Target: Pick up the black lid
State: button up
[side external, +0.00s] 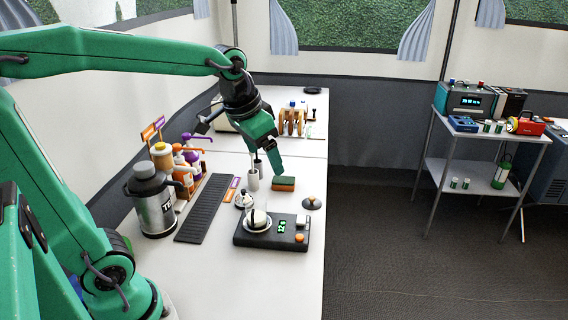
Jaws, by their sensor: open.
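A flat, dark round piece that looks like the black lid (312,90) lies at the far right corner of the white table (224,281). A black and white object (258,219) sits in a small white dish on the black scale (270,241); I cannot tell exactly what it is. My gripper (273,162) is open and points down over the middle of the table. It is near the orange and green sponge (284,184), well short of the dark round piece. I see nothing held in it. The jaw gap is hard to make out from this side.
White cups (252,180) stand beside the sponge. A grey dome with a knob (312,203) lies near the table's right edge. A steel jug (152,200), pump bottles (188,165) and a dark grate (207,208) line the left. A wooden rack (291,121) stands farther back.

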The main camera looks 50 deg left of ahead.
jog(key=w+a+f+g, duration=0.1)
jog(key=w+a+f, duration=0.15)
jog(key=w, duration=0.45)
jog(key=w+a+f+g, duration=0.1)
jog(key=w+a+f, duration=0.15)
jog(key=w, duration=0.35)
jog(key=m+g, duration=0.2)
send_over(311, 197)
notch_tip(311, 197, down, 14)
jog(key=shift+s+d+r, duration=0.1)
jog(key=shift+s+r, duration=0.05)
jog(key=shift+r, duration=0.1)
jog(key=shift+w+f, duration=0.2)
jog(key=shift+f, duration=0.2)
jog(key=shift+f, duration=1.3)
jog(key=shift+f, duration=2.55)
